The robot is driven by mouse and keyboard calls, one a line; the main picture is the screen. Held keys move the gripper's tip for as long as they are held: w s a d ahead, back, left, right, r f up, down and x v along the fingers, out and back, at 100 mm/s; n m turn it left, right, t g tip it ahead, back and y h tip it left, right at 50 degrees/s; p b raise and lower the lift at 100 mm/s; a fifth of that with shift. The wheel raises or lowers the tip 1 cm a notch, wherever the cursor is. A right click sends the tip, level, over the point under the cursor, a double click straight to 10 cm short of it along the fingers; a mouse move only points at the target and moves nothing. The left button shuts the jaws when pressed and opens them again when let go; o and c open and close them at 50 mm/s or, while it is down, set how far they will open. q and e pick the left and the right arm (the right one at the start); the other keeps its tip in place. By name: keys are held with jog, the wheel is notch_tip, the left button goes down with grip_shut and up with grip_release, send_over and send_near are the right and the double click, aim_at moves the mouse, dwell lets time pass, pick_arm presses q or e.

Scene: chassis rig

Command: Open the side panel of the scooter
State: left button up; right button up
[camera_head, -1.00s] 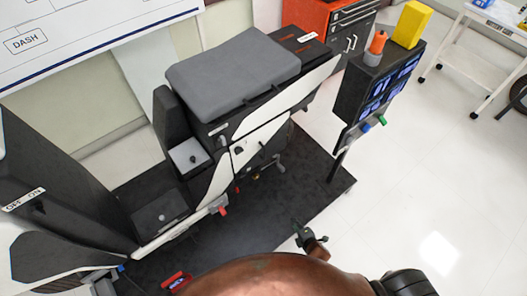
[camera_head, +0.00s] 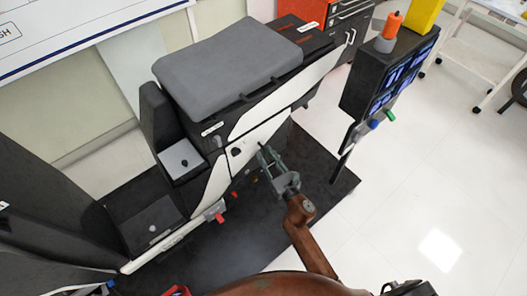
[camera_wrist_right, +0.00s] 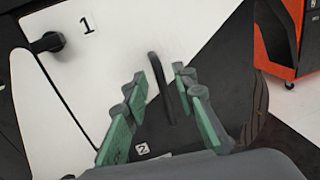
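The scooter's white side panel (camera_head: 262,133) is on the flank below the grey seat and looks closed. It has a black knob (camera_head: 237,152). In the right wrist view the panel (camera_wrist_right: 110,70) carries a black knob (camera_wrist_right: 47,43) near a "1" label and a black bar handle (camera_wrist_right: 160,82) above a "2" label. My right gripper (camera_head: 266,157) is at the panel's lower right. Its green-padded fingers (camera_wrist_right: 160,92) are open, one on each side of the handle in the wrist view; I see no contact. The handle is hard to make out in the head view. My left gripper is not in view.
The grey seat (camera_head: 228,66) overhangs the panel. A dark control post (camera_head: 371,78) with screens and an orange beacon stands to the right. Red levers (camera_head: 219,217) stick out low on the scooter. White floor (camera_head: 420,190) is clear at the right.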

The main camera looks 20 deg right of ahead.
jog(key=shift+w+a, duration=0.15)
jog(key=shift+w, duration=0.85)
grip_shut()
